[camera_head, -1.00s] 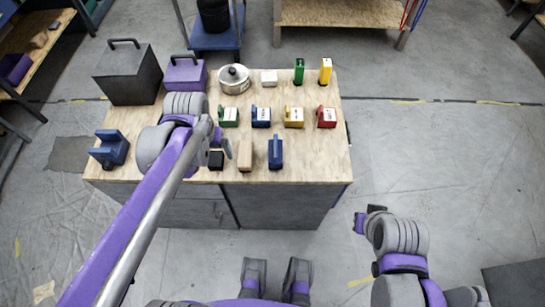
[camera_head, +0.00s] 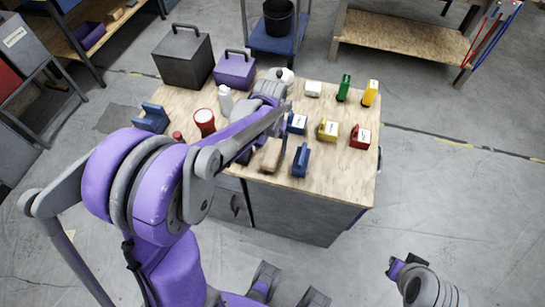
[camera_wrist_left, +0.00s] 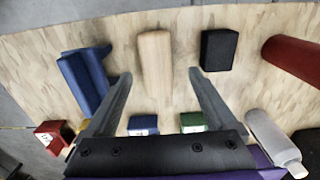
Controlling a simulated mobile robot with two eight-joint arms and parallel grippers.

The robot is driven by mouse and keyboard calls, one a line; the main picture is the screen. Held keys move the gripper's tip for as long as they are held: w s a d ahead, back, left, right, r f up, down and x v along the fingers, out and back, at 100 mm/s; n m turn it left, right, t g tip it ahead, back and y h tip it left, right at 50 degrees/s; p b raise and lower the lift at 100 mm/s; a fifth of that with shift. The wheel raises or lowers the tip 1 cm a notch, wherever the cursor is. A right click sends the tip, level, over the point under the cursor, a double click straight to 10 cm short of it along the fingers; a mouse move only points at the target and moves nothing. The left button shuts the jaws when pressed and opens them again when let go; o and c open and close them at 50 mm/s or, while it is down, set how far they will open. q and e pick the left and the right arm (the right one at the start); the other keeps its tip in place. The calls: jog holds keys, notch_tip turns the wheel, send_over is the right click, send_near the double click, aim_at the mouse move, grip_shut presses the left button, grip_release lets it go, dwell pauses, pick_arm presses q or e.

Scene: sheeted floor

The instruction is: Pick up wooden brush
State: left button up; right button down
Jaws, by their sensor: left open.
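The wooden brush is the pale wooden block (camera_head: 271,156) near the table's front edge in the head view, partly behind my left arm. In the left wrist view the pale block (camera_wrist_left: 155,50) lies flat on the table, between and beyond my finger lines. My left gripper (camera_wrist_left: 160,76) is open and empty, its two fingers spread wider than the block. In the head view my left gripper (camera_head: 277,132) is over the table just behind the block, mostly hidden by its own arm. My right gripper (camera_head: 396,268) is low at the right, away from the table; its jaws are unclear.
A blue brush-like object (camera_wrist_left: 84,78) and a black block (camera_wrist_left: 219,49) lie on either side of the wooden block. A red cylinder (camera_wrist_left: 293,60) and a grey-white bottle (camera_wrist_left: 272,138) are further right. Labelled coloured items, including a yellow one (camera_head: 328,130), stand behind.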

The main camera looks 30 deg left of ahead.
aim_at(272, 154)
pick_arm(q)
jog(key=f, duration=0.4)
jog(key=shift+w+d+f, duration=0.15)
jog(key=shift+d+f, duration=0.05)
jog(key=shift+f, duration=0.05)
jog(key=shift+c, duration=0.2)
grip_shut()
